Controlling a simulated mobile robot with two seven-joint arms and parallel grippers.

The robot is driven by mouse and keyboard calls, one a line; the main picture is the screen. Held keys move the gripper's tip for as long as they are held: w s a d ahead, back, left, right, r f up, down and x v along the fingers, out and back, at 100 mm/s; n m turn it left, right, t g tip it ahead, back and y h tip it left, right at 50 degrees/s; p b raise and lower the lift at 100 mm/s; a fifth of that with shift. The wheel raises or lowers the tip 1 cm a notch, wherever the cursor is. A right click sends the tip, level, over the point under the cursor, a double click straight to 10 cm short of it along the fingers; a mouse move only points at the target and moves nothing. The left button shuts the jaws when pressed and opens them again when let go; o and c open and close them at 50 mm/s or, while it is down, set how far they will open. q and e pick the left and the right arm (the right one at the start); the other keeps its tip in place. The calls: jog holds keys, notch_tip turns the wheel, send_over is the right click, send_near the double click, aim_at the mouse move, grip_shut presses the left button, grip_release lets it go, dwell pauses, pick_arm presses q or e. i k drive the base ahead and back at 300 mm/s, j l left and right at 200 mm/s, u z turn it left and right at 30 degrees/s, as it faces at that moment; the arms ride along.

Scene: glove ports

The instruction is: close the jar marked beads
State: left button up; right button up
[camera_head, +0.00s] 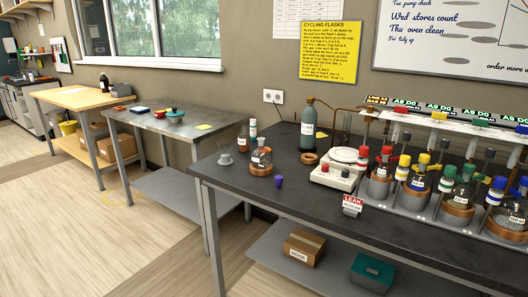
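I cannot pick out a jar marked beads; the labels on the small vessels are too small to read. On the dark bench (300,193) stand a clear round flask with a label (261,160), a brown bottle (243,138), a small white-labelled bottle (253,130) and a tall grey-green bottle (308,125). A small purple cap-like piece (278,182) stands on the bench in front of the flask. Several flasks and bottles with red, yellow, green and blue caps stand in a rack at the right. Neither of my grippers is in view.
A white device (333,175) and a red LEAK sign (352,205) are on the bench. A grey table (180,131) with bowls (175,115) and a wooden table (85,100) stand further left. A cardboard box (304,247) and teal box (372,272) are below. The left floor is clear.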

aim_at(243, 138)
jog(key=i+j, duration=0.85)
jog(key=i, duration=0.25)
jog(key=i+j, duration=0.45)
jog(key=i+u, duration=0.05)
